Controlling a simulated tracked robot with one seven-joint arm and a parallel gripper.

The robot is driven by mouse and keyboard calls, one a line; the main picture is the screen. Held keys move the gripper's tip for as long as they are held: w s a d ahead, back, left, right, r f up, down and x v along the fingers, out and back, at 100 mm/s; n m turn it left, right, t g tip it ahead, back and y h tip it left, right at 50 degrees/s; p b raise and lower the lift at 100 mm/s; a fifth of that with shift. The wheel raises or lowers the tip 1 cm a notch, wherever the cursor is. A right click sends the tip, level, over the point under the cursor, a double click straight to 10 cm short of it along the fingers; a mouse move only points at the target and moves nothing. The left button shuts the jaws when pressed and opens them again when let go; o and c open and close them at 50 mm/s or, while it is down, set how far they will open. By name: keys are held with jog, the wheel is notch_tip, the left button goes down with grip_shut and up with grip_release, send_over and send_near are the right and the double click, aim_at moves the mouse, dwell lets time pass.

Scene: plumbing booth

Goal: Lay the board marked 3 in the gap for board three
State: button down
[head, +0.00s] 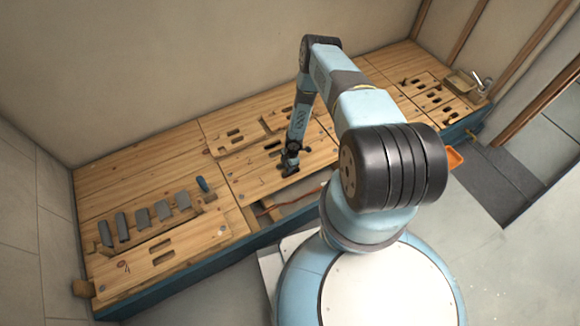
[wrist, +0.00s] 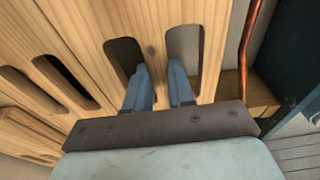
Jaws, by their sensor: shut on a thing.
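My gripper (head: 289,170) is at the middle of the bench, over a pale wooden board (head: 248,176) with hand slots. In the wrist view my gripper (wrist: 160,88) has one finger in each of two rounded slots, shut on the strip of board (wrist: 154,38) between them. I cannot read a number on this board, so I cannot tell if it is board 3. An open gap (head: 292,208) with a copper pipe in it lies just in front of the held board. Whether the board is lifted or resting is unclear.
Another slotted board (head: 160,256) with a red mark lies at the front left. The copper pipe (wrist: 250,45) runs beside the board's edge. A tray (head: 461,83) sits at the far right.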

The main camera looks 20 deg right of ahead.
jog(key=c, duration=0.9)
grip_release()
jog(key=shift+f, duration=0.1)
jog(key=r, duration=0.4)
jog(key=d+r, duration=0.1)
jog(key=r, duration=0.4)
jog(key=d+r, duration=0.1)
jog(key=r, duration=0.3)
jog(key=shift+w+r, duration=0.2)
jog(key=shift+r, duration=0.05)
jog(key=shift+w+r, duration=0.1)
